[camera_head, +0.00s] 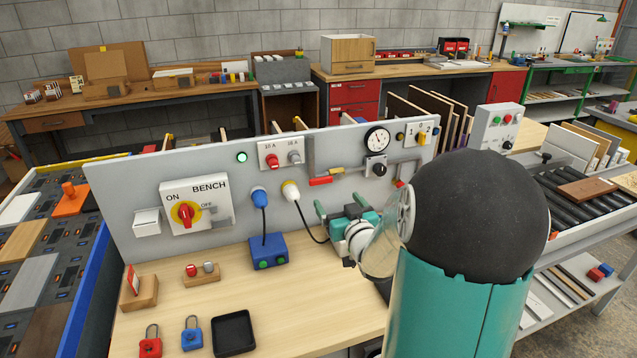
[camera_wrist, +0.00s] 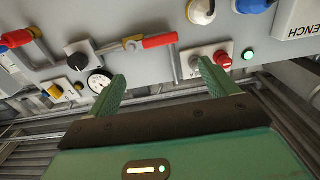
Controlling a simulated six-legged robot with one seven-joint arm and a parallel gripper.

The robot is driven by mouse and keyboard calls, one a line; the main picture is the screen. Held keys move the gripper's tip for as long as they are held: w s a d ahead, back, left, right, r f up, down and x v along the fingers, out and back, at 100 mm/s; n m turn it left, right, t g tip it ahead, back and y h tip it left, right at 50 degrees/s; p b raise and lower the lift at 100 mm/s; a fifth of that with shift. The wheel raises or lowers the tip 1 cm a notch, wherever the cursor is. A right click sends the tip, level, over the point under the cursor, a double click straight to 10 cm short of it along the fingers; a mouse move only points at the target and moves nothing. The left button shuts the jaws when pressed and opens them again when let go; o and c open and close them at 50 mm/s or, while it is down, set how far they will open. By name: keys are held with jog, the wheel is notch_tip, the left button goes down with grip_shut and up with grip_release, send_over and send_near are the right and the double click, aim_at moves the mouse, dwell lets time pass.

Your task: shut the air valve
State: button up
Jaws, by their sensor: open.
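A valve with a red lever handle (camera_head: 320,181) and a brass body (camera_head: 337,171) sits on a grey pipe on the upright panel, left of the gauge and black knob. The lever lies sideways, roughly in line with the lower pipe. In the wrist view the picture is turned over; the red handle (camera_wrist: 160,41) and brass body (camera_wrist: 132,44) show beyond the fingertips. My gripper (camera_head: 341,204) is open and empty, in front of and below the valve. Its two green fingers (camera_wrist: 162,72) stand wide apart, and the handle appears between them, not touched.
A pressure gauge (camera_head: 377,138) and black knob (camera_head: 376,168) are right of the valve. A red rotary switch (camera_head: 186,214) is further left. Padlocks (camera_head: 191,335) and a black tray (camera_head: 234,333) lie on the bench.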

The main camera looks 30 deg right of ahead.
aim_at(322, 180)
jog(key=x, duration=1)
jog(key=shift+w, duration=0.4)
jog(key=shift+s+r, duration=0.1)
jog(key=c, duration=1.4)
